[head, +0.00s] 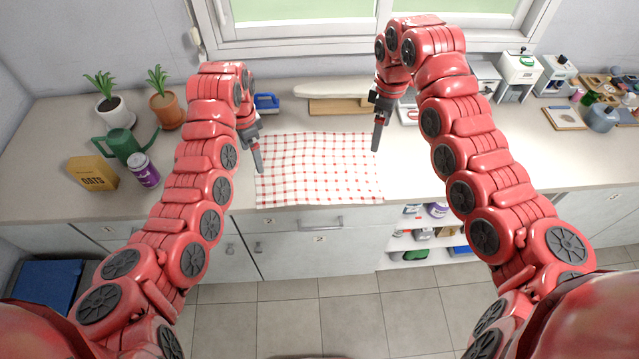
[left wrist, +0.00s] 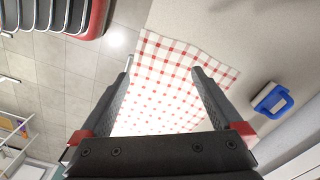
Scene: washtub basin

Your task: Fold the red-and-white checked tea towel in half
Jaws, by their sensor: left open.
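The red-and-white checked tea towel (head: 318,170) lies spread out flat on the counter, its front edge along the counter's front edge. It also shows in the left wrist view (left wrist: 165,85), between and beyond the fingers. My left gripper (head: 257,165) is at the towel's left edge, pointing down; in the left wrist view its two fingers (left wrist: 162,75) are wide apart with nothing held between them. My right gripper (head: 376,140) points down near the towel's back right corner. Its fingers look like one dark shape, so I cannot tell whether it is open.
Left on the counter are an oats box (head: 92,174), a purple can (head: 144,170), a green watering can (head: 122,146) and two potted plants. A blue object (head: 266,103) and a wooden board (head: 340,106) lie behind the towel.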

